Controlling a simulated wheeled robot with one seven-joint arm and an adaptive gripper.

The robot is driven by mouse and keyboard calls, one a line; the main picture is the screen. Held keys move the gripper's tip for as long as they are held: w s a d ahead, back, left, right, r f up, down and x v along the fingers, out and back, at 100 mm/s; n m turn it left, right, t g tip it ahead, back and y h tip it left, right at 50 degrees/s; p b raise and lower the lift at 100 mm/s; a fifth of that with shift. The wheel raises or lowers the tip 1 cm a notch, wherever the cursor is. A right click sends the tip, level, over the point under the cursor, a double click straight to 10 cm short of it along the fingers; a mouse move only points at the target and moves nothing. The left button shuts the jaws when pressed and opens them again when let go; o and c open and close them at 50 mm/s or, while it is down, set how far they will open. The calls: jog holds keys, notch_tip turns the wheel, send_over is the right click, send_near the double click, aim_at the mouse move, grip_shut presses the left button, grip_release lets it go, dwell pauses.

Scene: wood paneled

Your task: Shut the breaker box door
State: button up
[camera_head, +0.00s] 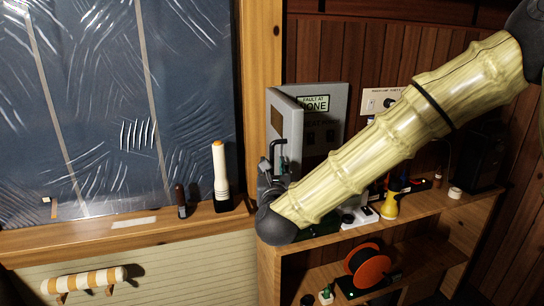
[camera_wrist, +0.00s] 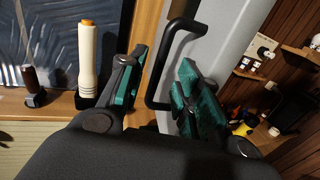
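The grey breaker box (camera_head: 325,128) is on the wood-paneled wall, with a green-and-black label on its face. Its grey door (camera_head: 288,122) stands open at the left side, swung outward; it also shows in the wrist view (camera_wrist: 222,42). A black bar handle (camera_head: 277,148) sticks out from the door. In the wrist view the handle (camera_wrist: 151,82) reaches down between my fingers. My gripper (camera_wrist: 160,92) is open, with teal pads on either side of the handle's lower part. I cannot tell whether a pad touches it. My arm hides the box's lower right part.
A white flashlight (camera_head: 220,172) and a small dark brown object (camera_head: 181,200) stand on the window ledge left of my gripper. A wooden shelf (camera_head: 425,205) below the box holds a yellow bottle (camera_head: 390,206). An orange reel (camera_head: 372,269) sits lower down.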

aim_at(272, 162)
jog(key=shift+w+a+p, duration=0.1)
jog(key=shift+w+p, duration=0.85)
jog(key=shift+w, duration=1.7)
grip_shut()
